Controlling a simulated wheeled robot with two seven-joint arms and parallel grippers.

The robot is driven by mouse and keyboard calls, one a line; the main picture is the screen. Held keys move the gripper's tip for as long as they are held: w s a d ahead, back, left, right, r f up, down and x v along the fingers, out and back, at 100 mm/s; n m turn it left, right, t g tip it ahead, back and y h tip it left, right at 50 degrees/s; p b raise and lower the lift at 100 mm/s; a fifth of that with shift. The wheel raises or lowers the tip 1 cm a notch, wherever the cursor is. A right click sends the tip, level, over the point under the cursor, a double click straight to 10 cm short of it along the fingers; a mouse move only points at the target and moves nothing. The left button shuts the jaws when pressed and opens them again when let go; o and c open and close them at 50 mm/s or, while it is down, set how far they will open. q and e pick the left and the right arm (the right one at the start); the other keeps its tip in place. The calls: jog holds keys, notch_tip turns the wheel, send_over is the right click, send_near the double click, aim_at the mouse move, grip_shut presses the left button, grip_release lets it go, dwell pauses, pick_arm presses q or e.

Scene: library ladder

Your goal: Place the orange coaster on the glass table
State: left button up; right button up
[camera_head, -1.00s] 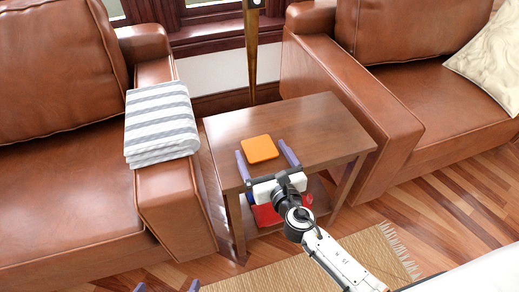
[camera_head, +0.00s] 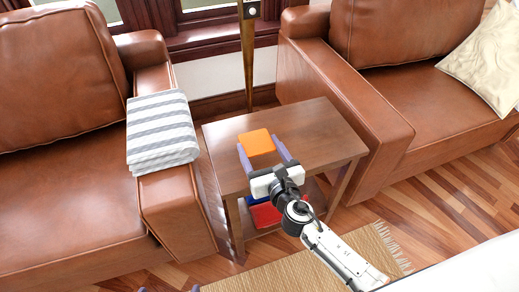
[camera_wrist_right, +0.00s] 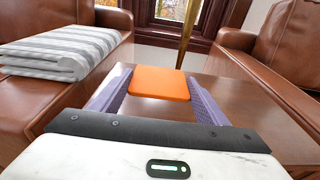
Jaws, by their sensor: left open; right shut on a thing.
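The orange coaster (camera_head: 257,142) is a flat rounded square between the purple fingers of my right gripper (camera_head: 264,155). The right gripper is shut on it; the coaster also shows between the fingers in the right wrist view (camera_wrist_right: 160,83). It appears level, at or slightly above the wooden side table (camera_head: 312,150); the exact gap cannot be told. Only the tips of my left gripper (camera_head: 170,289) show at the bottom edge of the head view, open and far from the coaster. No glass table is recognisable in these views.
Brown leather armchairs (camera_head: 60,190) (camera_head: 345,120) flank the side table. A striped folded cloth (camera_head: 161,130) lies on the left chair's arm. Red (camera_head: 265,214) and blue things lie on the table's lower shelf. A brass pole (camera_head: 248,65) stands behind. A woven rug (camera_head: 330,262) lies in front.

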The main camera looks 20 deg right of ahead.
notch_tip(320, 180, up, 3)
jog(key=shift+r+p, duration=0.2)
jog(key=shift+p, duration=0.55)
jog(key=shift+r+p, duration=0.3)
jog(key=shift+r, duration=0.2)
pick_arm(q)
notch_tip(320, 180, up, 6)
jog(key=p, duration=0.5)
pick_arm(e)
jog(key=s+d+r, duration=0.2)
jog(key=s+r, duration=0.8)
jog(key=s+d+r, duration=0.3)
jog(key=s+r, duration=0.6)
jog(key=b, duration=1.5)
send_over(299, 147)
notch_tip(299, 147, down, 24)
jog(key=shift+a+f, duration=0.1)
jog(key=shift+f, duration=0.15)
jog(key=shift+f+b, duration=0.3)
jog(key=shift+b, duration=0.05)
jog(key=shift+f, duration=0.4)
pick_arm(q)
notch_tip(299, 147, down, 10)
jog(key=w+d+b, duration=0.1)
jog(key=b, duration=0.1)
jog(key=shift+w+d+n+h, duration=0.15)
jog(key=shift+d+n+h, duration=0.15)
jog(key=shift+d, duration=0.1)
pick_arm(e)
jog(key=shift+f, duration=1.45)
